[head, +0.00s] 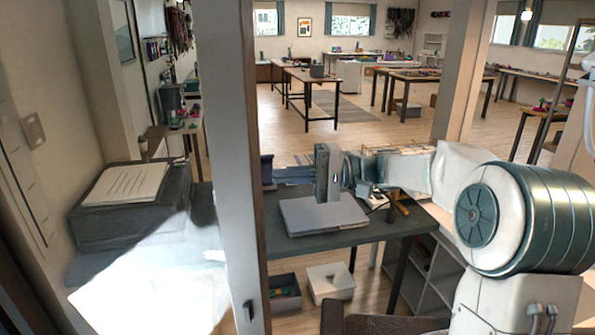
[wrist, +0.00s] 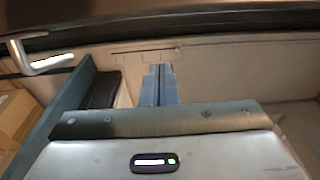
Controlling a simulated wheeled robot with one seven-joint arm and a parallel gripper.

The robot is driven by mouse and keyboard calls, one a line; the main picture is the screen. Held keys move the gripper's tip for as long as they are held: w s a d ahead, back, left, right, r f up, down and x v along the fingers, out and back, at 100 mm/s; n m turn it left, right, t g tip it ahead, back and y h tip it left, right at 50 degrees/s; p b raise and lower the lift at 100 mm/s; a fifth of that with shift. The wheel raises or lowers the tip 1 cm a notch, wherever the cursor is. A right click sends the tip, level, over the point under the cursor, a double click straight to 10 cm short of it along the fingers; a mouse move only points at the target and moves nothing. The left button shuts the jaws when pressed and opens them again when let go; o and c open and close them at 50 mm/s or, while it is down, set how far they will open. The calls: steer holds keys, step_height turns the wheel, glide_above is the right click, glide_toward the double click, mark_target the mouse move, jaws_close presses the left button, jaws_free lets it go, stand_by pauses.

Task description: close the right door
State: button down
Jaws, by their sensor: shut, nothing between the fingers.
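A tall pale upright panel (head: 235,150), seen nearly edge-on, stands left of centre in the head view. A small dark fitting (head: 248,310) sits low on it; it may be a door edge, but I cannot tell which door. In the wrist view a silvery lever handle (wrist: 45,62) shows at upper left; the surface it belongs to is only partly seen. My gripper (head: 282,174) points left over the table, right of the panel in the picture; contact cannot be told. Its fingers also show in the wrist view (wrist: 158,72), together and empty, apart from the handle.
A dark table (head: 370,235) under my arm bears a flat grey case (head: 322,214). A dark chest (head: 130,225) with paper on top stands at left. A second post (head: 460,70) rises behind my arm. Open floor lies beyond.

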mark_target(261, 183)
steer(key=s+a, duration=0.1)
steer(key=s+a+p, duration=0.1)
steer(key=a, duration=0.1)
steer(key=s+a, duration=0.1)
steer(key=shift+s+a, duration=0.1)
steer(key=shift+a, duration=0.3)
steer(key=shift+s+a, duration=0.1)
steer(key=shift+s, duration=0.55)
